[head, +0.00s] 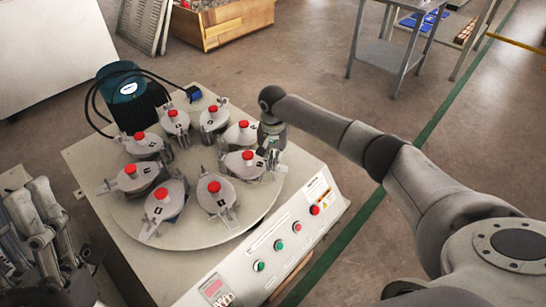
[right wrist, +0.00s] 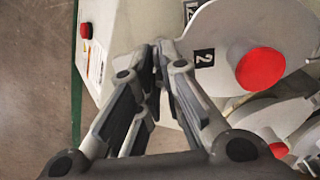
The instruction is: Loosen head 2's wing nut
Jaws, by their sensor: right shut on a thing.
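Head 2 (right wrist: 222,30), a pale grey plate with a "2" label (right wrist: 204,58) and a red knob (right wrist: 261,68), fills the upper right of the right wrist view. In the head view it appears to be the head (head: 245,170) on the right side of the round table. My right gripper (head: 270,154) is at this head's outer edge. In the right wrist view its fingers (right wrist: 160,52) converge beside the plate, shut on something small. The wing nut is hidden between the fingertips. My left gripper (head: 45,215) is at the lower left, apart from the machine; its jaw state is unclear.
Several similar heads with red knobs ring the round table (head: 190,240). A dark motor (head: 125,95) with cables stands behind it. The control panel (head: 285,240) with buttons runs along the front right. A metal side table (head: 385,55) stands farther back; open floor lies to the right.

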